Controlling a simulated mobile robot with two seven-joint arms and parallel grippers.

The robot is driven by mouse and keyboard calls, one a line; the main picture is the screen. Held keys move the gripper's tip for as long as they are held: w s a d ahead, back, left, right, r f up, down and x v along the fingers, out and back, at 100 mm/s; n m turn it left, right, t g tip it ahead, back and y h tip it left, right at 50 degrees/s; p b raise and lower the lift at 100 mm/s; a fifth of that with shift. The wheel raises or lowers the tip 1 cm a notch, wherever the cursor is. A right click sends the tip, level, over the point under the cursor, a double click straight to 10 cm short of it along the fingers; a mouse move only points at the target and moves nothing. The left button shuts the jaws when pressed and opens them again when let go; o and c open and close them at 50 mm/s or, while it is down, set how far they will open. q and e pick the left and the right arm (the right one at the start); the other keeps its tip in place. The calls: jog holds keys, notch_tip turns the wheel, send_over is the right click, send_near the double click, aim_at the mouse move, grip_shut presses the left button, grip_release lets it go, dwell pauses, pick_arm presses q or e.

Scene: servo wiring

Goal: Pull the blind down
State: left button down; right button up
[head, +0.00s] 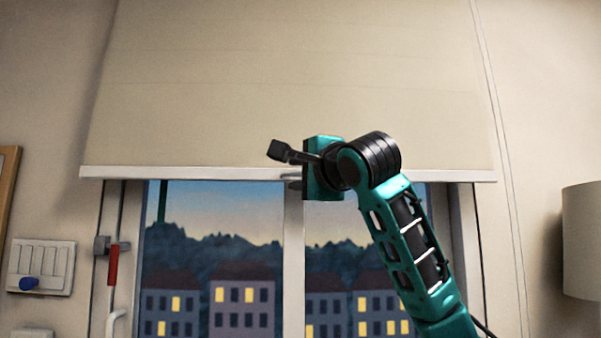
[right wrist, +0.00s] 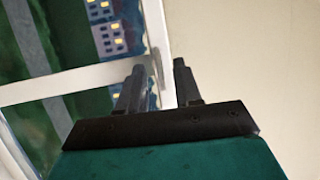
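The beige blind (head: 290,80) hangs over the upper part of the window, ending in a white bottom bar (head: 190,173). In the right wrist view, the blind (right wrist: 240,70) is on the right and its bar (right wrist: 156,30) runs down the middle. A small grey tab (right wrist: 157,68) on the bar shows beyond the fingers. My right gripper (head: 291,181) is at the bar near its middle. In the right wrist view, its dark fingers (right wrist: 159,78) stand apart with the bar and tab showing between them; contact is unclear. My left gripper is out of view.
Below the bar, the window (head: 210,225) shows houses and a dusk sky. A red-handled item (head: 112,265) is at the frame's left. A lampshade (head: 582,240) stands at the right.

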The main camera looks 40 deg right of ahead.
grip_shut()
dwell(1.3)
